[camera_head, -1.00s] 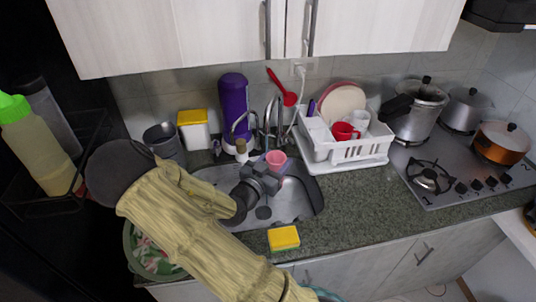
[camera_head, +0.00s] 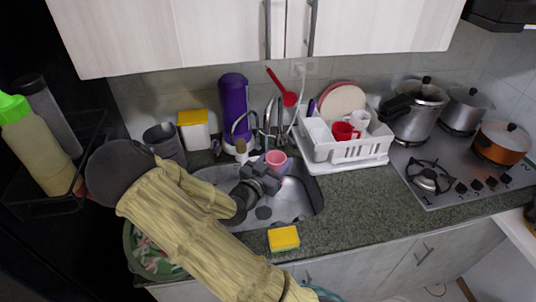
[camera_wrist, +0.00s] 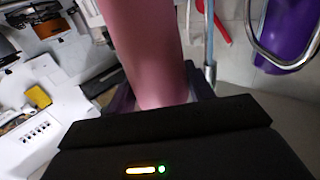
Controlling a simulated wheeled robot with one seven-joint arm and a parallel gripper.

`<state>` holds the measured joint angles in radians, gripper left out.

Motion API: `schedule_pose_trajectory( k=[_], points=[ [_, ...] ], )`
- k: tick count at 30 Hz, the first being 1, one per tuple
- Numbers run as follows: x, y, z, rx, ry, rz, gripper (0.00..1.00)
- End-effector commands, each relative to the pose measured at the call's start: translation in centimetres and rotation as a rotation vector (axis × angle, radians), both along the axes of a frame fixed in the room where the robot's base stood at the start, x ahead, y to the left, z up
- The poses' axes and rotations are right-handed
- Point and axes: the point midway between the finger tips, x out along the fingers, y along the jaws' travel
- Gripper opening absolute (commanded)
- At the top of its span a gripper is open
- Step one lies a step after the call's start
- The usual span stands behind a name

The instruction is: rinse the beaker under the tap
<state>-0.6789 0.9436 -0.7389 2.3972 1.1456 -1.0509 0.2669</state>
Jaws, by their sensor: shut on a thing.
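The beaker (camera_head: 276,159) is a small pink cup with its open mouth facing up in the head view. My gripper (camera_head: 268,172) is shut on it and holds it over the sink, close to the taps. In the wrist view the pink beaker (camera_wrist: 148,50) fills the upper middle, between the dark fingers. The tap (camera_head: 268,118) is a curved metal spout behind the beaker. A second curved metal spout (camera_head: 234,126) stands to its left. I cannot make out running water. The metal sink (camera_head: 308,197) lies below my gripper.
A white dish rack (camera_head: 345,153) with cups and plates stands right of the sink. A purple bottle (camera_head: 233,100) stands behind the taps. A yellow sponge (camera_head: 284,238) lies on the front counter. The stove (camera_head: 440,180) with pots is at the right.

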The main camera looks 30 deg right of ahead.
Motion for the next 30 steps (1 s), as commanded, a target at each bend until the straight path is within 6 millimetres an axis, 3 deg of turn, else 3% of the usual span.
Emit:
schedule_pose_trajectory(
  k=[8, 30],
  points=[
    [-0.4, 0.1, 0.5, 0.000, 0.000, 0.000, 0.30],
    [-4.5, 1.6, 4.0, 0.000, 0.000, 0.000, 0.30]
  ],
)
